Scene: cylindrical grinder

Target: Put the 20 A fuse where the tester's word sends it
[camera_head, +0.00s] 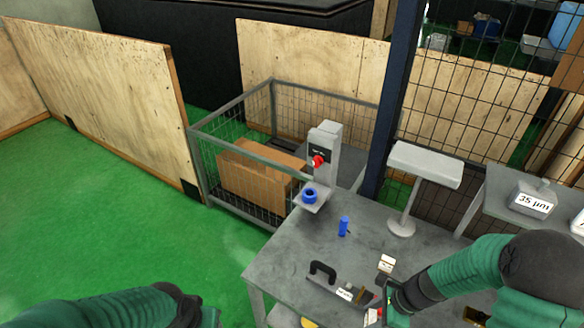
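No label that reads 20 A is legible, so I cannot tell which thing is the fuse. A blue upright cylinder (344,226) stands on the grey table (290,245). A grey upright device with a red knob and a small dark panel (318,152) stands at the table's back left corner; its words are too small to read. A blue ring-like part (309,195) sits on its lower ledge. My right gripper (384,302) is low over the table's front, beside small labelled items (345,294); its fingers are too small to judge. My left arm enters at lower left, its fingers out of view.
A black handle (322,268) sits on the table left of my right gripper. A small pale block (386,263) lies behind that gripper. A white lamp-like stand (424,166) rises at the table's back right. A mesh cage with a cardboard box (255,185) stands behind. Green floor is clear at left.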

